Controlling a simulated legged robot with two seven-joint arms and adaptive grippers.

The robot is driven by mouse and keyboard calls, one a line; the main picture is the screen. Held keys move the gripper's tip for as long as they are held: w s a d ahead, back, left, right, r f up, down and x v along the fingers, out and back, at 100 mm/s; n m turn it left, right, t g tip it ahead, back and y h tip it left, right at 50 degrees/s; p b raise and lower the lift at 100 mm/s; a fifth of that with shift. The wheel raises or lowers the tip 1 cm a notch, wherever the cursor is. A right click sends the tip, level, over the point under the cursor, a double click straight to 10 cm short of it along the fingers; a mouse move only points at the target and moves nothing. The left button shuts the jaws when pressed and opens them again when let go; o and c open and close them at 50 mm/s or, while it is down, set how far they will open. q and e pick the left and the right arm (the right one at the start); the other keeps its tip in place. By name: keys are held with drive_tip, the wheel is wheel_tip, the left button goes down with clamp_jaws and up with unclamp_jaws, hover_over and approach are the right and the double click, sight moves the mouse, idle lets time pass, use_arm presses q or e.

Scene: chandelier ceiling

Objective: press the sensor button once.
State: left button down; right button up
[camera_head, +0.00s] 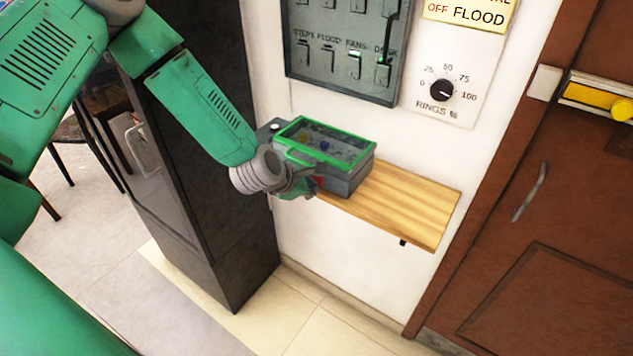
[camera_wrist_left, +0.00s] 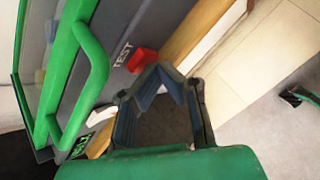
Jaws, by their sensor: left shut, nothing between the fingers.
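A grey box (camera_head: 345,184) with a green-rimmed clear lid (camera_head: 325,142) sits on a wooden wall shelf. In the left wrist view, a red button (camera_wrist_left: 142,60) projects from the box's grey side beside the word TEST. In the head view only a small red patch shows beside my gripper. My left gripper (camera_head: 306,186) is at the front side of the box. In the left wrist view its fingertips (camera_wrist_left: 161,72) are together and empty, right beside the red button. I cannot tell whether they touch it. My right gripper is not in view.
The wooden shelf (camera_head: 405,205) is bare to the right of the box. A tall dark cabinet (camera_head: 205,180) stands left of the shelf. A switch panel (camera_head: 342,50) and a RINGS dial (camera_head: 440,90) are on the wall above. A brown door (camera_head: 550,215) is at the right.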

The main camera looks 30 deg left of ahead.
use_arm(q)
drive_tip(key=shift+s, duration=0.7)
drive_tip(key=s, duration=0.5)
drive_tip(key=shift+a, duration=0.25)
idle(0.6)
